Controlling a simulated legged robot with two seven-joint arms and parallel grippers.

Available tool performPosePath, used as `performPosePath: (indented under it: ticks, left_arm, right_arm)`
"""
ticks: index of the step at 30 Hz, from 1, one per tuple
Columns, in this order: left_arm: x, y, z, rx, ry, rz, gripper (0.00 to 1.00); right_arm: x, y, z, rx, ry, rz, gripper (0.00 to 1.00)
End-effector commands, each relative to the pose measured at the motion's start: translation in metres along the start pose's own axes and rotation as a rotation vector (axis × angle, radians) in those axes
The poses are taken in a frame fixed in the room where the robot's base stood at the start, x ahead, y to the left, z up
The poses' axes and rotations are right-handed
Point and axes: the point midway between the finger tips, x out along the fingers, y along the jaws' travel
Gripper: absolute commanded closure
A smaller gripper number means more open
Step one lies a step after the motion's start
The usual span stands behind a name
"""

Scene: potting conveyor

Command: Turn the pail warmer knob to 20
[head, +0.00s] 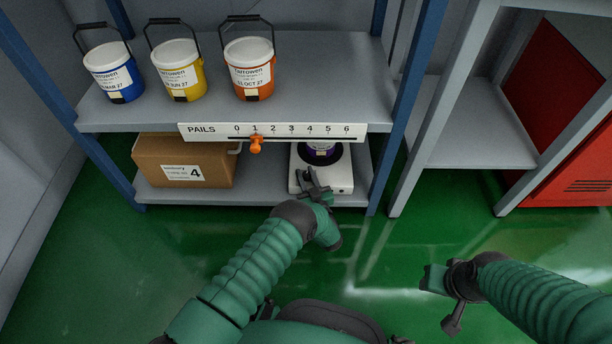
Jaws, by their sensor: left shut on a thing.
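The pail warmer (343,178) is a white unit with a dark round plate on the lower shelf, at its right end. A dark purple pail (321,154) stands on it, its upper part hidden by the shelf edge and scale strip. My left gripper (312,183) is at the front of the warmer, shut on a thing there. The knob and its marks are hidden behind the gripper, so I cannot read the setting. My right gripper (444,298) is over the green floor at lower right, away from the shelf; its jaw opening is unclear.
The upper shelf holds blue (113,72), yellow (178,70) and orange (249,69) pails. A PAILS scale strip (205,132) with an orange slider (256,145) near 1 runs along its edge. A cardboard box (150,155) marked 4 sits left of the warmer. A grey rack (470,150) stands right.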

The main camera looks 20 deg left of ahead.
Motion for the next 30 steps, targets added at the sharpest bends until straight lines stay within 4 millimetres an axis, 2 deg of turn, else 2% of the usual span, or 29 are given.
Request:
performPosePath:
  ticks: [9,23,24,28,30]
  left_arm:
    - [-0.0014,0.0003,0.0012,0.0,0.004,-0.101,1.0]
    - [-0.0012,0.0004,0.0006,0.0,0.005,-0.113,1.0]
    - [-0.0011,0.0005,0.0006,0.0,0.006,-0.113,0.7]
    - [-0.0008,0.0004,0.0003,0.0,0.006,-0.113,0.53]
    - [-0.0006,0.0003,0.0002,0.0,0.006,-0.113,0.52]
  right_arm:
    - [0.0003,0.0,0.0001,0.0,0.0,0.0,0.64]
    - [0.0003,0.0,0.0001,0.0,0.0,0.0,0.64]
    - [0.0003,0.0,0.0001,0.0,0.0,0.0,0.64]
    - [0.0003,0.0,0.0001,0.0,0.0,0.0,0.64]
    - [0.0003,0.0,0.0001,0.0,0.0,0.0,0.64]
